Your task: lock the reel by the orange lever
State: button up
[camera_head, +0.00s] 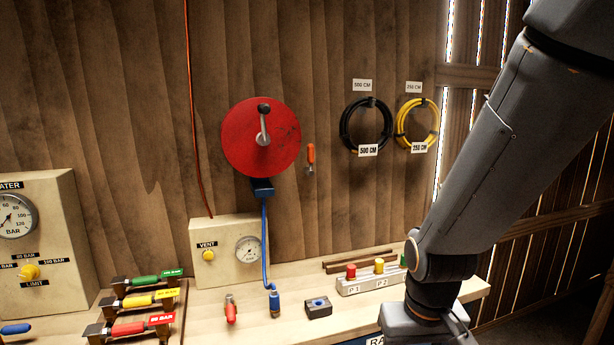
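The red reel (240,150) is a round disc on the plank wall, with a dark-knobbed crank handle (264,124) at its middle. The orange lever (311,153) is just right of the reel, apart from its rim; it points upright, with a thin metal part below its grip. A blue bracket (263,187) sits under the reel, and a blue hose (264,235) hangs from it to the bench. My arm comes down on the right side, well right of and below the lever. Its wrist reaches the bottom edge, and my gripper's fingers are not visible.
The bench (270,325) holds a VENT gauge box (229,235), colored handles at left, a red-tipped fitting (231,310), a small dark block (318,306) and a button block (370,281). Black (347,128) and yellow hose coils (401,122) hang right of the lever.

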aim_at(310, 148)
jog(key=u, duration=1.45)
jog(key=i, duration=0.85)
jog(key=z, duration=2.05)
